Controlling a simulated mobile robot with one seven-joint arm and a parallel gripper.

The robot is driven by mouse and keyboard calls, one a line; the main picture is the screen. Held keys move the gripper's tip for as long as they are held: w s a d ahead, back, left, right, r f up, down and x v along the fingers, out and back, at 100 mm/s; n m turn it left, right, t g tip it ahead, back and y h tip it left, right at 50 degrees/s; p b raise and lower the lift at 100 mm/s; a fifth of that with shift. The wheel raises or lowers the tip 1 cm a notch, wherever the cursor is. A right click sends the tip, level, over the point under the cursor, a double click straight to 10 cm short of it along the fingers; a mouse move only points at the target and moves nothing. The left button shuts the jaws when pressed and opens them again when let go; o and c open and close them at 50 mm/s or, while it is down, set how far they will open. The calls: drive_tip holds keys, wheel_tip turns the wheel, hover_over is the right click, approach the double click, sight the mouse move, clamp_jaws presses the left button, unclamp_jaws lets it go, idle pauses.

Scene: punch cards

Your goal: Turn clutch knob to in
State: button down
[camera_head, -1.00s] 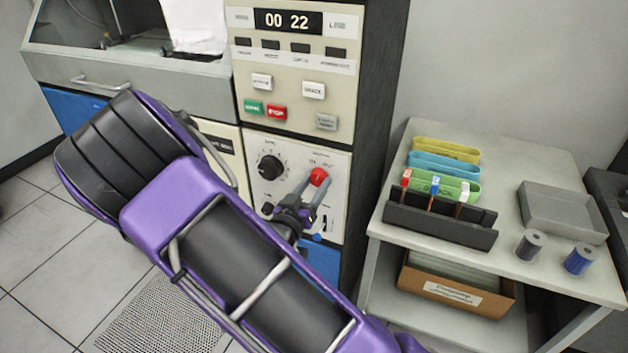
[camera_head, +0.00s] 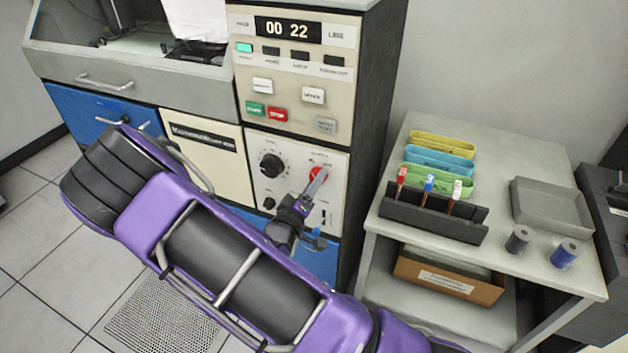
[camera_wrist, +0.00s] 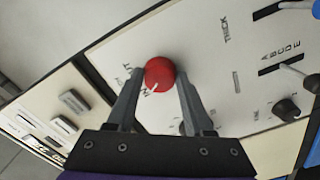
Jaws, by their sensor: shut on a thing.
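The clutch knob is a round red knob (camera_head: 317,176) on the cream lower panel of the machine. In the wrist view the red knob (camera_wrist: 159,73) sits between the tips of my gripper (camera_wrist: 160,82), with a finger against each side. My gripper (camera_head: 314,183) is shut on it. A white pointer mark on the knob points to the lower left in the wrist view, toward small dark lettering. Part of that lettering is hidden by the knob and left finger, so I cannot tell the exact setting. In the head view my gripper is seen nearly edge-on.
A black dial (camera_head: 271,165) sits left of the knob. Above are a display (camera_head: 287,30) reading 00 22, a lit cyan lamp (camera_head: 244,47) and several buttons. A side table (camera_head: 540,155) to the right carries trays, a dark rack (camera_head: 430,222) and two spools.

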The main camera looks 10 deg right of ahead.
drive_tip(key=shift+n, duration=0.3)
drive_tip(key=shift+c, duration=1.5)
unclamp_jaws()
drive_tip(key=v, duration=1.7)
drive_tip(key=shift+s+a, duration=0.15)
